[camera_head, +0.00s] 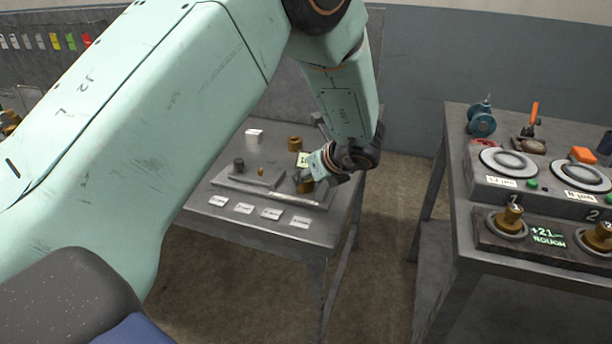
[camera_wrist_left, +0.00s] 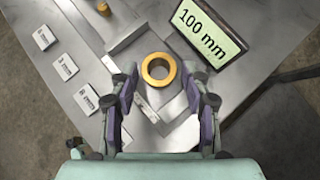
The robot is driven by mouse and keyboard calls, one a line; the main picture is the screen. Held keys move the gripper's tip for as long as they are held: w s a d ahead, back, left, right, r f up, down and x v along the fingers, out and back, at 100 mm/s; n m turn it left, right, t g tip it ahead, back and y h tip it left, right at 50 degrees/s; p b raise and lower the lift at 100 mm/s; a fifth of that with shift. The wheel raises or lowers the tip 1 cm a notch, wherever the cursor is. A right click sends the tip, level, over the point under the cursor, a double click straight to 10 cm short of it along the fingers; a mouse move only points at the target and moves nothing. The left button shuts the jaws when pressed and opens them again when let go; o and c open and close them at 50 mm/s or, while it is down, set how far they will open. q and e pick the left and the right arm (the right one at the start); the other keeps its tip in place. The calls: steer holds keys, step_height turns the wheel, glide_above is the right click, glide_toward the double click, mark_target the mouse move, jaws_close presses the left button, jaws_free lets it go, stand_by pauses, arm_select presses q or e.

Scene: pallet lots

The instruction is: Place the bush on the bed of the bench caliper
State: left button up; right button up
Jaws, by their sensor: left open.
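The bush (camera_wrist_left: 158,82) is a brass ring seen from above in the left wrist view, with grey metal showing through its hole. It appears to stand on the grey bed of the bench caliper (camera_head: 265,191), beside the display (camera_wrist_left: 208,38) reading 100 mm. In the head view the bush (camera_head: 305,187) is partly hidden by my left gripper (camera_head: 313,177). My left gripper, also in the left wrist view (camera_wrist_left: 160,88), is open, with one finger on each side of the bush and small gaps between. My right gripper is not in view.
On the caliper table stand a dark cylinder (camera_head: 239,164), a small brass pin (camera_head: 261,172), another brass cylinder (camera_head: 294,144) and a white block (camera_head: 254,136). Several white labels (camera_head: 244,208) lie along its front. A second table (camera_head: 470,262) with gauges stands right, across a floor gap.

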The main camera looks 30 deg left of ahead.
arm_select(q)
steer(key=p+v, duration=0.2)
steer(key=v, duration=0.7)
steer(key=shift+d+r, duration=0.15)
steer(key=shift+r, duration=0.05)
steer(key=shift+s, duration=0.15)
